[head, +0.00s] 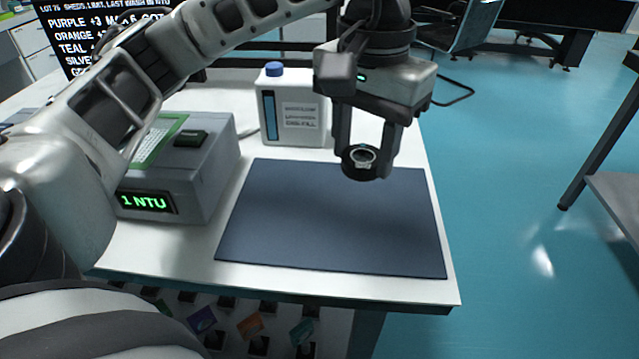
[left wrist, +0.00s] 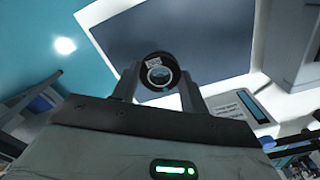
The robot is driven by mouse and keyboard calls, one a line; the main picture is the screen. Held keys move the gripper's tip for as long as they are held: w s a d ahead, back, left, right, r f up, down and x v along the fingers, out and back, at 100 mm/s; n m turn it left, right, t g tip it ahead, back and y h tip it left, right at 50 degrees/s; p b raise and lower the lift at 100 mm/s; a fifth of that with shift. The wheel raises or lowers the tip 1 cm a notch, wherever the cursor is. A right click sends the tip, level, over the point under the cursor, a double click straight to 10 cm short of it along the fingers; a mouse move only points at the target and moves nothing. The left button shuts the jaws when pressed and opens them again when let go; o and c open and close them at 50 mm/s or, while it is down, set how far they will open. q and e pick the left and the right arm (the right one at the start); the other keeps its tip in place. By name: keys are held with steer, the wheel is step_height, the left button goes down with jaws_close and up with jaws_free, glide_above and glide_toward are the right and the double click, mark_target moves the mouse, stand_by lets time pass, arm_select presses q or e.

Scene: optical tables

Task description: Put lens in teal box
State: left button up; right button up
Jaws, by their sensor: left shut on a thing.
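The lens (head: 361,158) is a small round glass in a dark ring mount. My left gripper (head: 366,150) is shut on it and holds it above the far right part of the dark blue mat. In the left wrist view the lens (left wrist: 158,75) sits between the two fingers of the left gripper (left wrist: 158,88), with a small pale label on its ring. No teal box shows clearly in either view. My right gripper is not in view.
The dark blue mat (head: 330,225) lies bare on the white table (head: 285,280). A grey meter (head: 200,170) reading "1 NTU" stands at the left. A white bottle with a blue cap (head: 292,110) stands behind the mat. Several coloured tags (head: 250,325) show below the table's front edge.

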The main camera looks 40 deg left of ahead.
arm_select(q)
glide_above(314, 206)
steer(key=f, duration=0.6)
steer(key=shift+w+d+f, duration=0.1)
steer(key=shift+d+f, duration=0.05)
steer(key=shift+d, duration=0.1)
steer(key=f, duration=0.3)
steer(key=shift+a+f, duration=0.1)
steer(key=shift+a, duration=0.2)
steer(key=shift+f, duration=0.2)
steer(key=shift+f+b, duration=0.25)
steer(key=shift+b, duration=0.25)
steer(key=o, duration=1)
steer(key=shift+r, duration=0.1)
